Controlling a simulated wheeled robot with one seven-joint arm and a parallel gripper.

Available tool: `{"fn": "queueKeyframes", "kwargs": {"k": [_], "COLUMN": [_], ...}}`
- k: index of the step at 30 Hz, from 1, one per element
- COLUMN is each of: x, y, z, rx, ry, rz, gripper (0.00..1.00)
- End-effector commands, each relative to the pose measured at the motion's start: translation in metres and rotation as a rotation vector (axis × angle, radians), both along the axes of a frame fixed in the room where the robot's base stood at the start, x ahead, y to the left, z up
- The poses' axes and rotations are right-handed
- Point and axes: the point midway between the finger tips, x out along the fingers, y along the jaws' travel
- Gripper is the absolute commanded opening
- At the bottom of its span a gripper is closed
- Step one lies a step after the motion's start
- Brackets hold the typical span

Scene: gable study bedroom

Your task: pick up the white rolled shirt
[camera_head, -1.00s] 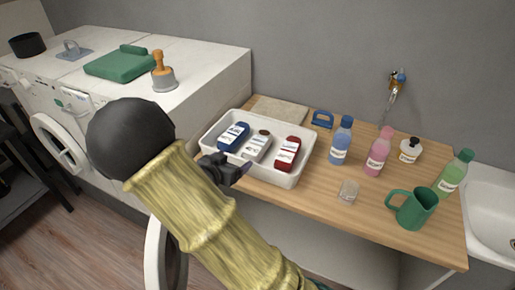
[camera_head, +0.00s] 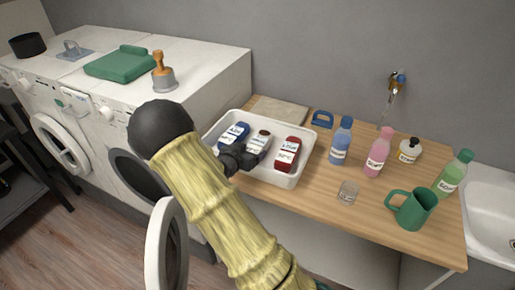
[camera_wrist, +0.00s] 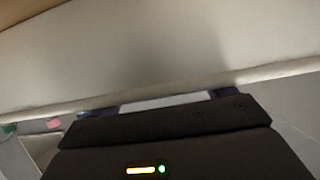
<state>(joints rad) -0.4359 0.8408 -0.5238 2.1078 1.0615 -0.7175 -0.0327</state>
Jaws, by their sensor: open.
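The white rolled item (camera_head: 260,141) with a printed label lies in the middle of a white tray (camera_head: 288,182). It lies between a dark blue one (camera_head: 235,133) and a dark red one (camera_head: 288,154). My gripper (camera_head: 245,161) is open, over the tray's near-left side, close to the near end of the white item and hiding part of it. I cannot tell whether they touch. In the wrist view a large pale surface (camera_wrist: 150,60) fills the top, and the dark gripper body fills the bottom. The fingertips cannot be made out there.
The tray stands on a wooden counter (camera_head: 325,188). A folded cloth (camera_head: 281,109) lies behind. An open washer door (camera_head: 165,245) is below left.

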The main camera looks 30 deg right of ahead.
Motion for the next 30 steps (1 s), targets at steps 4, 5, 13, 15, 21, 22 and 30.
{"fn": "queueKeyframes", "kwargs": {"k": [4, 5, 13, 15, 21, 22, 30], "x": [0.004, 0.006, 0.027, 0.03, 0.03, 0.03, 0.029], "y": [-0.006, -0.009, -0.038, -0.04, -0.04, -0.041, -0.043], "z": [-0.001, -0.001, -0.012, -0.014, -0.014, -0.014, -0.014], "rx": [0.0, 0.0, 0.0, -0.001, 0.0, 0.0, 0.0], "ry": [0.001, 0.001, 0.001, 0.001, 0.0, 0.0, 0.0], "rz": [-0.002, -0.002, -0.002, 0.0, 0.001, 0.0, -0.003], "gripper": [0.82, 0.82, 0.82, 0.82, 0.82, 0.82, 0.82]}}
